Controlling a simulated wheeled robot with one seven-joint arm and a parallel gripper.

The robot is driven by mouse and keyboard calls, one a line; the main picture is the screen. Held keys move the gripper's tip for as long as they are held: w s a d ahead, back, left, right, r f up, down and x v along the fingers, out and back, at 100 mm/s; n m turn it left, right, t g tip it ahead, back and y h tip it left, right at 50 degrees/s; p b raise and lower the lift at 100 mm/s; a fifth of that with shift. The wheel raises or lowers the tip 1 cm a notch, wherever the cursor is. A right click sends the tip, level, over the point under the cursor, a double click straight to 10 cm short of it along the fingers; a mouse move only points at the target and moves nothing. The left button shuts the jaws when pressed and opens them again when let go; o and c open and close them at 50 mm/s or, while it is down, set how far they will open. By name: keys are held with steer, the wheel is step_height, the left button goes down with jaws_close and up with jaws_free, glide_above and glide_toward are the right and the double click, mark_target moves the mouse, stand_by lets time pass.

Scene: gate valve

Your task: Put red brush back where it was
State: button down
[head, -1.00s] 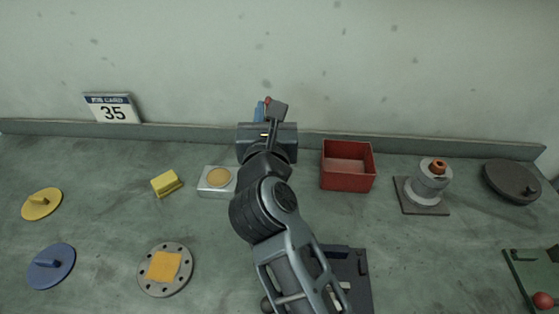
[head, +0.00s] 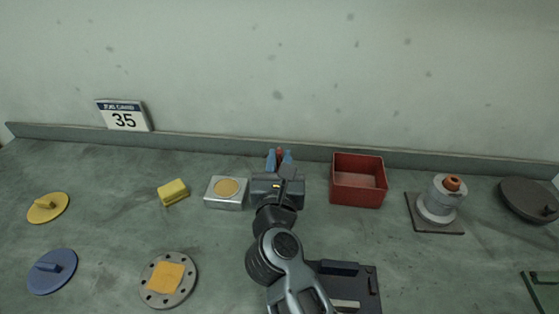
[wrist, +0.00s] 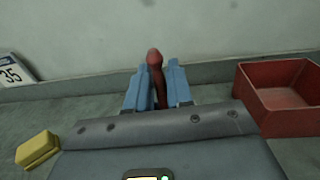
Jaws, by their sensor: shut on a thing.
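The red brush (wrist: 154,62) is between the blue fingers of my gripper (wrist: 155,88) in the wrist view, with its rounded reddish end pointing up and away. My gripper is shut on it. In the head view my gripper (head: 279,158) is over the back of the bench, between the silver box with a yellow disc (head: 226,191) and the red open box (head: 358,182). The brush shows there only as a small reddish strip (head: 280,153) between the fingers. Its lower part is hidden by my gripper, and I cannot tell whether it touches anything.
A yellow block (head: 173,191) lies left of the silver box. A grey flange with an orange pad (head: 168,279) is at the front. A dark tray (head: 345,283) lies partly under my arm. A grey stepped part (head: 439,203) stands right. A low ledge runs along the wall.

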steer(key=shift+f, duration=0.2)
steer(key=c, duration=1)
jaws_free()
steer(key=shift+r, duration=0.1)
steer(key=shift+r, duration=0.1)
steer(key=s, duration=0.4)
steer(key=s+b, duration=0.1)
steer(key=s, duration=0.7)
steer(key=shift+d, duration=0.25)
